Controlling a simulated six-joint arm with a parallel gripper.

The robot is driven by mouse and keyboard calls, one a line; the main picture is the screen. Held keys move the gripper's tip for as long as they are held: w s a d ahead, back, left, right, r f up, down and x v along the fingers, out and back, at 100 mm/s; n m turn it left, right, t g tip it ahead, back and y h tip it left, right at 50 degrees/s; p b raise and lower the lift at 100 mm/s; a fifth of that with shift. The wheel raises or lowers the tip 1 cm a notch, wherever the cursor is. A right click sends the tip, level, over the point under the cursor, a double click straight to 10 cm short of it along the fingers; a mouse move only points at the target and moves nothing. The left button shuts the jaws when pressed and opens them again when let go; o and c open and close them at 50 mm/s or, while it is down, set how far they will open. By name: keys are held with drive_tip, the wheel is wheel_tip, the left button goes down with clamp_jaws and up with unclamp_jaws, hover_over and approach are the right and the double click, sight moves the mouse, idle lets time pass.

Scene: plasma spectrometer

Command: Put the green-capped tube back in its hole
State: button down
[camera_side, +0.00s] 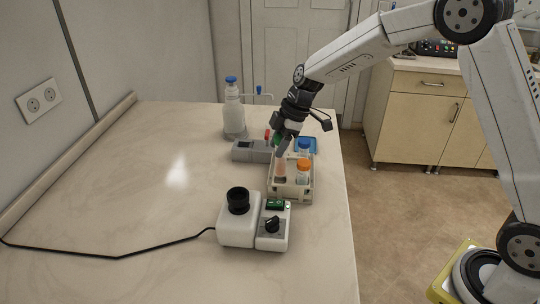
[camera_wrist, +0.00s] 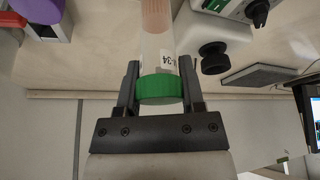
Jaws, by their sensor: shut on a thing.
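The green-capped tube (camera_wrist: 160,50) is in my gripper (camera_wrist: 160,85), whose two dark fingers close on either side of it just by the green cap (camera_wrist: 160,88). Its clear body holds a pinkish-brown content and has a white label with dark marks. In the side view my gripper (camera_side: 283,138) is over the back left of the beige rack (camera_side: 291,193), and the tube (camera_side: 281,168) hangs below it at the rack's left part. I cannot tell whether the tube's tip is inside a hole. An orange-capped tube (camera_side: 303,171) stands in the rack's right part.
A blue-capped tube (camera_side: 304,148) stands at the rack's back. A white mixer (camera_side: 240,229) with a black cup stands in front, its cable running left. A grey device (camera_side: 247,151) and wash bottle (camera_side: 233,108) stand behind.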

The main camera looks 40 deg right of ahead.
sight(278, 173)
drive_tip(key=shift+f, duration=1.55)
drive_tip(key=shift+f, duration=0.1)
drive_tip(key=shift+f, duration=1.85)
drive_tip(key=shift+f, duration=0.15)
drive_tip(key=shift+c, duration=1)
unclamp_jaws()
drive_tip(key=v, duration=1.2)
